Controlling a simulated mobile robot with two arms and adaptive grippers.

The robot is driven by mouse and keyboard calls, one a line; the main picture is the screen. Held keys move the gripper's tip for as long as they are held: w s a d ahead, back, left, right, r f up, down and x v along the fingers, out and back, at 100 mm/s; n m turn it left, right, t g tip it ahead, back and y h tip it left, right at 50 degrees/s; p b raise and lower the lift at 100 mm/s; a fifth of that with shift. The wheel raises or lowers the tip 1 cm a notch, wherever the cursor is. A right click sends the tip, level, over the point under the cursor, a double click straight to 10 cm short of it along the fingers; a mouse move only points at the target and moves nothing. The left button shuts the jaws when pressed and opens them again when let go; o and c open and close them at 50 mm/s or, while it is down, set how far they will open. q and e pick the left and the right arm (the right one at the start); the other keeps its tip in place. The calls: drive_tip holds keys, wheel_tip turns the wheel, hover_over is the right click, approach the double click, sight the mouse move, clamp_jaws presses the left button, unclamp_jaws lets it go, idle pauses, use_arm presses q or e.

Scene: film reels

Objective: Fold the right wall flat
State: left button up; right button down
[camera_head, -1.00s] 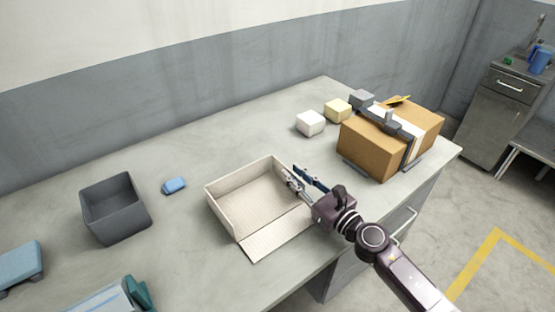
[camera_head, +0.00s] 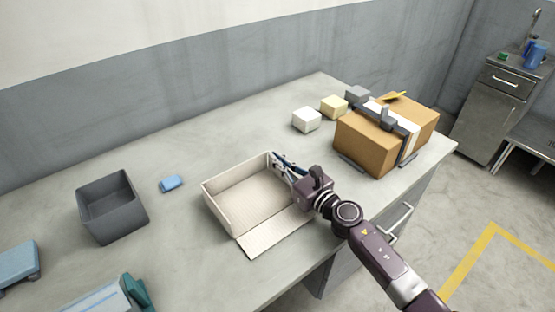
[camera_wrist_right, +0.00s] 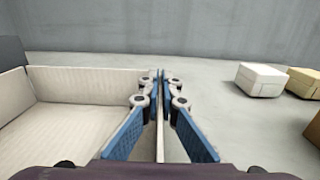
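A cream open box (camera_head: 222,222) stands on the grey table in the head view. Its front wall (camera_head: 275,235) lies flat on the table, and its left and back walls stand up. My right gripper (camera_head: 281,163) is at the box's right side and hides much of the right wall there. In the right wrist view, the right wall (camera_wrist_right: 160,130) stands upright, seen edge-on between the blue fingers of my right gripper (camera_wrist_right: 159,82). The fingertips are close together on both sides of it and look shut on it. My left gripper is not in view.
A taped cardboard box (camera_head: 365,145) stands to the right, with a white block (camera_head: 306,120) and a yellow block (camera_head: 334,106) behind. A grey bin (camera_head: 112,208) and a small blue item (camera_head: 171,184) are at left. Bare table lies right of the cream box.

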drive_tip(key=shift+d, duration=0.1)
idle(0.3)
drive_tip(key=m, duration=0.1)
drive_tip(key=w+d+m, duration=0.1)
drive_tip(key=m, duration=0.2)
drive_tip(key=shift+w+d+f+b, duration=0.15)
drive_tip(key=shift+d+f+b, duration=0.05)
drive_tip(key=shift+d+b, duration=0.15)
drive_tip(key=shift+w+d+f+m, duration=0.15)
drive_tip(key=shift+w+d+m, duration=0.15)
drive_tip(key=shift+m, duration=0.45)
drive_tip(key=shift+w+d+f+m, duration=0.15)
drive_tip(key=shift+d+m, duration=0.1)
drive_tip(key=shift+m, duration=0.5)
drive_tip(key=c, duration=2.2)
unclamp_jaws()
drive_tip(key=shift+s, duration=0.1)
drive_tip(key=v, duration=1.2)
